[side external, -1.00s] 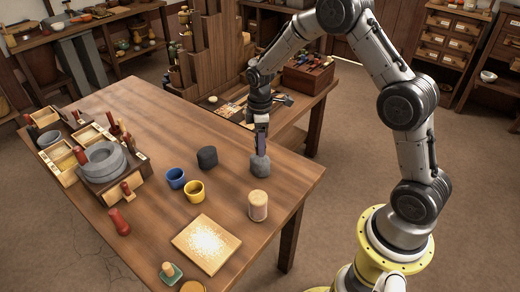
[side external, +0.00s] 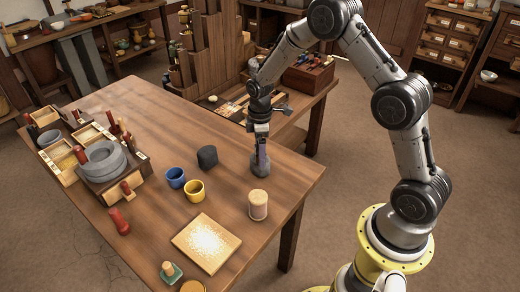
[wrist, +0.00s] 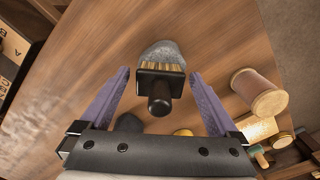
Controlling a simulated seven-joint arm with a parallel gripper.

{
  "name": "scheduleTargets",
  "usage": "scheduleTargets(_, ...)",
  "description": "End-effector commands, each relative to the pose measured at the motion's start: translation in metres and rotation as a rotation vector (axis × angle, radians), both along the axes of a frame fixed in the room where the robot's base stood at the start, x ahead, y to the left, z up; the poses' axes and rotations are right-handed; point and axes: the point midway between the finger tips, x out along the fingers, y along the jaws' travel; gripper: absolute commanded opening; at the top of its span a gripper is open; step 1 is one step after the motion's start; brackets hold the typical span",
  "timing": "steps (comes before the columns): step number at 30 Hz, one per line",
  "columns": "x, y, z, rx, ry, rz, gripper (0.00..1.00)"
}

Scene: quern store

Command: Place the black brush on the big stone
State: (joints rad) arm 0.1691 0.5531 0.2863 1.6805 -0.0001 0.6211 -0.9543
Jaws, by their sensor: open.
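The black brush (wrist: 160,86) shows in the wrist view, its black handle toward the camera and its tan bristles against a rough grey stone (wrist: 163,54). My gripper (wrist: 160,74) is open, with one purple finger on each side of the brush and a gap on both sides. In the side view my gripper (side external: 262,168) is low over the grey stone (side external: 255,168), and the brush cannot be made out behind the fingers. A large round grey stone (side external: 103,165) sits in a wooden box at the left of the table.
A dark lump (side external: 207,157), a blue cup (side external: 175,178) and a yellow cup (side external: 195,190) stand left of my gripper. A pale board (side external: 206,244) lies nearer the camera. The table's middle left is clear.

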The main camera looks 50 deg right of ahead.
Motion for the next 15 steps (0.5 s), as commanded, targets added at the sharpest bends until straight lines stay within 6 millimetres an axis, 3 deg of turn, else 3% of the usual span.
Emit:
scheduleTargets(8,0.001,0.0,0.018,-0.001,-0.004,0.0,0.96)
scheduleTargets(15,0.001,0.0,0.067,-0.001,-0.006,0.0,0.96)
